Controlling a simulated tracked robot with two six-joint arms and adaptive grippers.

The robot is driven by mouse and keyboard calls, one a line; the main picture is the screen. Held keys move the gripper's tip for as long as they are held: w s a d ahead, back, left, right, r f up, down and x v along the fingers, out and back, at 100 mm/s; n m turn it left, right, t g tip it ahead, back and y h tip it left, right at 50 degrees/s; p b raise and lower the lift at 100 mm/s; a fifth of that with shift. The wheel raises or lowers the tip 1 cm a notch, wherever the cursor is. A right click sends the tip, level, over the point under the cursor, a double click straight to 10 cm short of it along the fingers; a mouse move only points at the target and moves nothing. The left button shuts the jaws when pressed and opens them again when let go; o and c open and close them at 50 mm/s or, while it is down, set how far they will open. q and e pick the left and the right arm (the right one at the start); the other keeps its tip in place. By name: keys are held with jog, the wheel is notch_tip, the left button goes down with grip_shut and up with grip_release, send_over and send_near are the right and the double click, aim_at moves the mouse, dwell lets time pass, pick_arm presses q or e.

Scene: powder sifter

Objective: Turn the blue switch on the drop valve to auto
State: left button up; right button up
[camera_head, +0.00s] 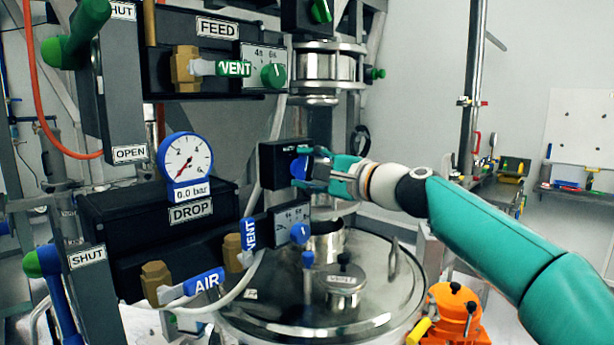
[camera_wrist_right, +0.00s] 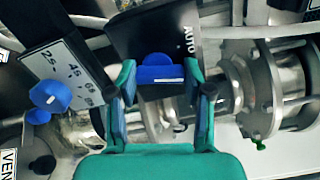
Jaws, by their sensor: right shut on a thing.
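The blue switch (camera_head: 299,168) sits on the face of a black box (camera_head: 272,163) above the DROP panel's dial. In the right wrist view the blue switch (camera_wrist_right: 158,68) lies between my teal fingertips. A white line on it runs towards the right of that picture. The word AUTO is on the black box face (camera_wrist_right: 150,35), above and right of the switch; any other label is hidden or unreadable. My right gripper (camera_head: 312,169) is shut on the switch, reaching in from the right. My left gripper is not in view.
A blue timer dial (camera_head: 299,233) and a blue VENT handle (camera_head: 249,233) are just below. The blue pressure gauge (camera_head: 187,160) and DROP label (camera_head: 190,212) are at the left. A steel lidded vessel (camera_head: 370,290) stands below. A metal column (camera_head: 327,70) rises behind the gripper.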

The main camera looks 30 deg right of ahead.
jog(key=n+b, duration=0.1)
jog(key=n, duration=0.1)
jog(key=f+n+b, duration=0.1)
jog(key=n, duration=0.1)
jog(key=shift+w+a+n, duration=0.1)
jog(key=shift+a+n, duration=0.1)
jog(key=shift+n, duration=0.2)
jog(key=n+b, duration=0.2)
jog(key=n, duration=0.2)
dwell(0.3)
jog(key=o, duration=1)
jog(key=shift+o, duration=0.8)
jog(key=shift+r, duration=0.25)
jog(key=shift+s+d, duration=0.1)
jog(key=shift+s, duration=0.1)
